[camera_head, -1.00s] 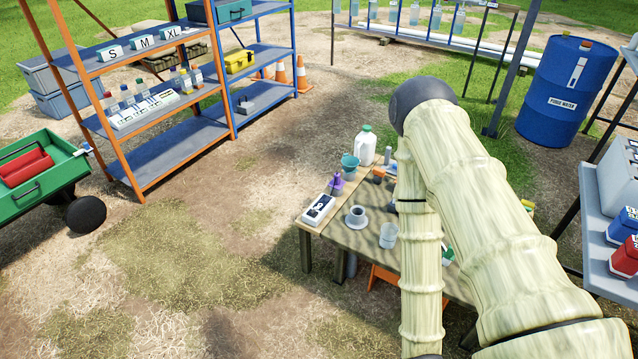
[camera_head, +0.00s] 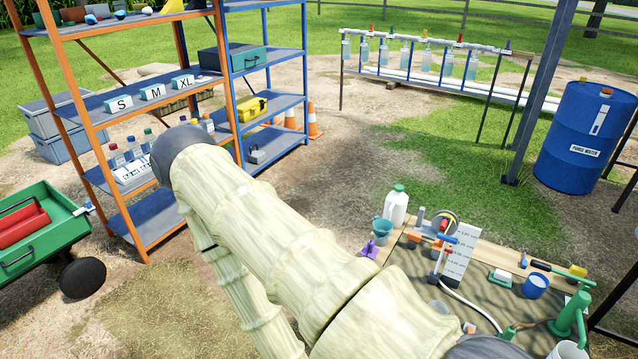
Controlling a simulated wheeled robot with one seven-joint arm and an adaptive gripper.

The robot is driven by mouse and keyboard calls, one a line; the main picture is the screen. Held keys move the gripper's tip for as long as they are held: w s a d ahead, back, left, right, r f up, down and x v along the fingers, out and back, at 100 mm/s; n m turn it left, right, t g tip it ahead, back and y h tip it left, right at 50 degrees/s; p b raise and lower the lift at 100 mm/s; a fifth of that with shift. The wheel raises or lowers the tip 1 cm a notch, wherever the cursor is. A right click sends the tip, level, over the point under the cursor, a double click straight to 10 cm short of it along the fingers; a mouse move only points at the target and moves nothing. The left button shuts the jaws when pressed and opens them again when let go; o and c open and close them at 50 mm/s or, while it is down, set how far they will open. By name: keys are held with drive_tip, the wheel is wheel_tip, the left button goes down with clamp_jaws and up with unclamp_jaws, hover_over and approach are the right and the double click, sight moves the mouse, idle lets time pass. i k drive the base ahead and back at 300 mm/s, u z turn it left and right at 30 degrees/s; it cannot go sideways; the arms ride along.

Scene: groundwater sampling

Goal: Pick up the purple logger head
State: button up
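A small purple thing (camera_head: 370,249), which looks like the purple logger head, shows at the left end of the wooden table (camera_head: 510,262). It is beside the teal cup (camera_head: 382,226) and partly hidden by my arm, so I cannot tell what it rests on. My arm's pale links cross the lower middle of the picture and cover the table's near left part. My gripper is not in view.
A white jug (camera_head: 397,206), a white board with a reel (camera_head: 455,255), a blue mug (camera_head: 535,286) and a green pump (camera_head: 570,315) stand on the table. An orange shelf rack (camera_head: 130,230) stands left. A blue drum (camera_head: 585,140) stands right.

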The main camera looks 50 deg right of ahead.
sight(373, 253)
drive_tip(key=u, duration=0.05)
drive_tip(key=i, duration=0.85)
drive_tip(key=z, duration=0.95)
drive_tip(key=i, duration=0.6)
drive_tip(key=z, duration=0.65)
